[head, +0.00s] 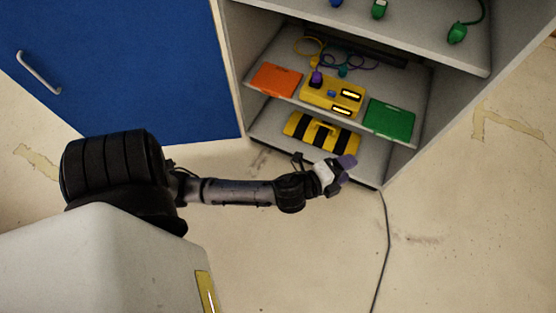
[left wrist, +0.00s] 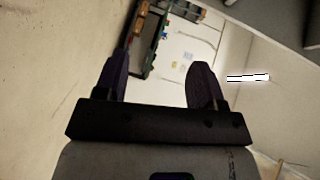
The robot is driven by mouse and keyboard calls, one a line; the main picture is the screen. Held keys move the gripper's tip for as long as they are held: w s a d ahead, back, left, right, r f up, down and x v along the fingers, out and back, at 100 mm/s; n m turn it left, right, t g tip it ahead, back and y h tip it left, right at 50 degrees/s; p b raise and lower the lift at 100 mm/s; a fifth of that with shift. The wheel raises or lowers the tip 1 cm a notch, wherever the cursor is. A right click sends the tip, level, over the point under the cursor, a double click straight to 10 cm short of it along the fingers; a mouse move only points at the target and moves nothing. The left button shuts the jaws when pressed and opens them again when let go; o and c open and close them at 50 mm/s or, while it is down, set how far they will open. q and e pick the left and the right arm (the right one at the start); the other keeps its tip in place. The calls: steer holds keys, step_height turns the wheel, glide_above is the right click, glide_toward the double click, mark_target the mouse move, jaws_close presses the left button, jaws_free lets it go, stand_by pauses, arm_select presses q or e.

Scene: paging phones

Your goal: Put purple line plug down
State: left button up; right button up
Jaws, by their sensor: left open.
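A purple plug (head: 316,77) stands upright at the left end of the yellow box (head: 333,98) on the middle shelf; whether it sits in a socket is too small to tell. My left gripper (head: 347,166), with purple fingers, is in front of the cabinet's lower shelf, below and apart from the yellow box and the plug. In the left wrist view the two fingers of the left gripper (left wrist: 160,64) are spread, with nothing held between them. My right gripper is in neither view.
An orange panel (head: 275,80) and a green panel (head: 390,119) flank the yellow box. A yellow-and-black case (head: 321,133) lies on the lower shelf (head: 268,120). The top shelf holds green plugs (head: 457,34). A blue door (head: 130,70) stands left.

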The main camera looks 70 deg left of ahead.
arm_select(q)
steer(key=s+d+f+n+g, duration=0.1)
steer(key=s+f+n+g, duration=0.3)
steer(key=s, duration=0.6)
steer(key=s+d+f+n+g+h, duration=0.1)
steer(key=s+f+n+g, duration=0.4)
steer(key=s+n+g, duration=0.3)
steer(key=s+n, duration=0.1)
steer(key=s, duration=0.2)
steer(key=shift+s+f+g+h, duration=0.2)
steer(key=shift+f+g+h, duration=0.1)
steer(key=shift+g, duration=0.1)
steer(key=shift+r, duration=0.1)
